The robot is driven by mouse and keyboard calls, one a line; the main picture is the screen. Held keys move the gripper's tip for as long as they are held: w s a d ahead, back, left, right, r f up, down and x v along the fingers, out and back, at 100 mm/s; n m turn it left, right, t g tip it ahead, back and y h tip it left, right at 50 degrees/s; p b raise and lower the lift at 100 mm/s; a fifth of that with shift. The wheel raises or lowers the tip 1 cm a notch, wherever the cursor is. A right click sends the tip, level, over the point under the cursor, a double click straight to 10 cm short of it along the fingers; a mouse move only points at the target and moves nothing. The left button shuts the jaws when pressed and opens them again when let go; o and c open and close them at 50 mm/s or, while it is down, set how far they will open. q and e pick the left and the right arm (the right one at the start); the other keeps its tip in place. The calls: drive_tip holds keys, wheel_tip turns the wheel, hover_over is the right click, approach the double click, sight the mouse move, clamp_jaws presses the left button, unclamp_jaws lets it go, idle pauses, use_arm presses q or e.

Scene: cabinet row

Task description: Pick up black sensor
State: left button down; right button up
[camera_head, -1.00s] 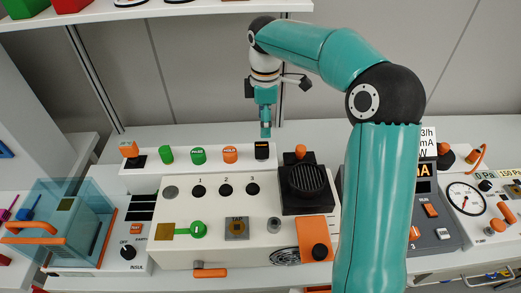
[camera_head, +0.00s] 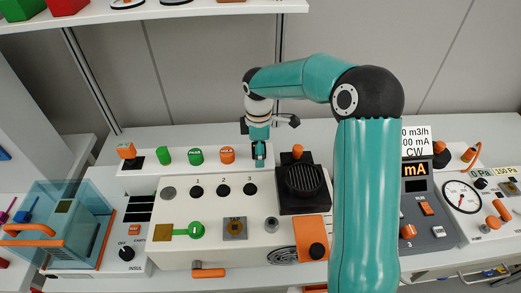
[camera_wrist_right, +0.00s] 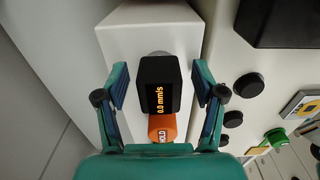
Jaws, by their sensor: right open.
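The black sensor (camera_wrist_right: 160,84) is a small dark block with an orange "0.0 mm/s" readout, standing on a white ledge. My right gripper (camera_wrist_right: 162,92) is open, with one teal finger on each side of the sensor. A gap shows between each finger and the sensor in the wrist view. In the head view my right gripper (camera_head: 259,158) points down over the sensor's spot and mostly hides it. My left gripper is not in view.
An orange HOLD knob (camera_head: 228,155) stands close beside the sensor, with green knobs (camera_head: 196,156) further left. A black ribbed block (camera_head: 303,182) and an orange knob (camera_head: 297,151) are to the right. A shelf (camera_head: 200,12) hangs above.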

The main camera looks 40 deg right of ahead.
clamp_jaws()
drive_tip(key=shift+r, duration=0.15)
